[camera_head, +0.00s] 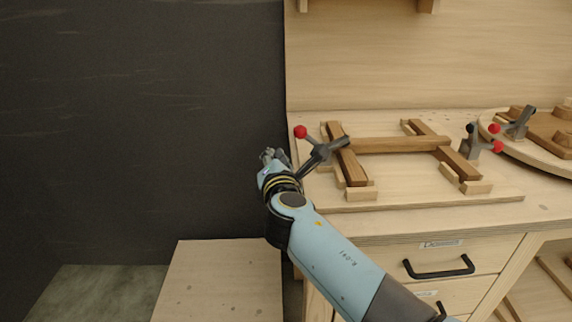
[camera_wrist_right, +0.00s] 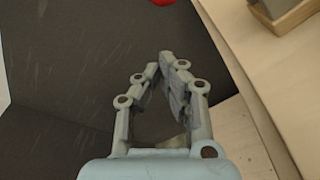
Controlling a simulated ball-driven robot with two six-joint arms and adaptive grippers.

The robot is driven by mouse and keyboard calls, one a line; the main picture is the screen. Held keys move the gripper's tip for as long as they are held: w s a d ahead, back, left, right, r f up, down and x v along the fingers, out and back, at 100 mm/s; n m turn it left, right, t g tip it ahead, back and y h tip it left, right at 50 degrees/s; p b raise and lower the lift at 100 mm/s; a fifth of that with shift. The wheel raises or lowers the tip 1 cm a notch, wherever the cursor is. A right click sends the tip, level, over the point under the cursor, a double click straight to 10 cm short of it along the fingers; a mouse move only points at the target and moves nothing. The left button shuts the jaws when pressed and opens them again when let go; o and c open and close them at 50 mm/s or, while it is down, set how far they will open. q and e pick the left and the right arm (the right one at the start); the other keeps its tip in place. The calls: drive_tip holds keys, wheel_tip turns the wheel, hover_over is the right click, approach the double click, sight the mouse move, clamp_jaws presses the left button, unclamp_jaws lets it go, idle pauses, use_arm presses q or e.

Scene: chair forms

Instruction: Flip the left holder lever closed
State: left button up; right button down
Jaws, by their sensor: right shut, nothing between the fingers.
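The left holder (camera_head: 330,150) is a dark grey clamp at the left side of a wooden frame (camera_head: 400,145). Its lever ends in a red ball knob (camera_head: 300,131), which sticks up and to the left of the frame. A bit of the red knob (camera_wrist_right: 160,2) also shows at the top edge of the right wrist view. My right gripper (camera_head: 273,156) is left of the clamp and below the knob, apart from the knob. Its fingertips (camera_wrist_right: 167,62) are together with nothing between them. My left gripper is not in view.
A second clamp (camera_head: 472,143) with a red knob stands at the frame's right end. A round board (camera_head: 500,135) with another clamp is further right. Drawers with black handles (camera_head: 438,268) are below the bench. A dark wall (camera_head: 140,120) is behind my gripper.

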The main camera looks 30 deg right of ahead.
sight(298, 126)
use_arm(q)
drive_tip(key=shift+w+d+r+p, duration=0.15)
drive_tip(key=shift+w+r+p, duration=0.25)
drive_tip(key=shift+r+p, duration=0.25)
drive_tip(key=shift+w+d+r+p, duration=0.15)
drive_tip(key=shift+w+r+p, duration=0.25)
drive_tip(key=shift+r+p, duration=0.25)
use_arm(e)
drive_tip(key=shift+s+d+r, duration=0.1)
drive_tip(key=shift+d+r, duration=0.5)
drive_tip(key=shift+d, duration=0.2)
drive_tip(key=shift+s+d+r, duration=0.1)
drive_tip(key=shift+d+r, duration=0.45)
drive_tip(key=shift+d, duration=0.2)
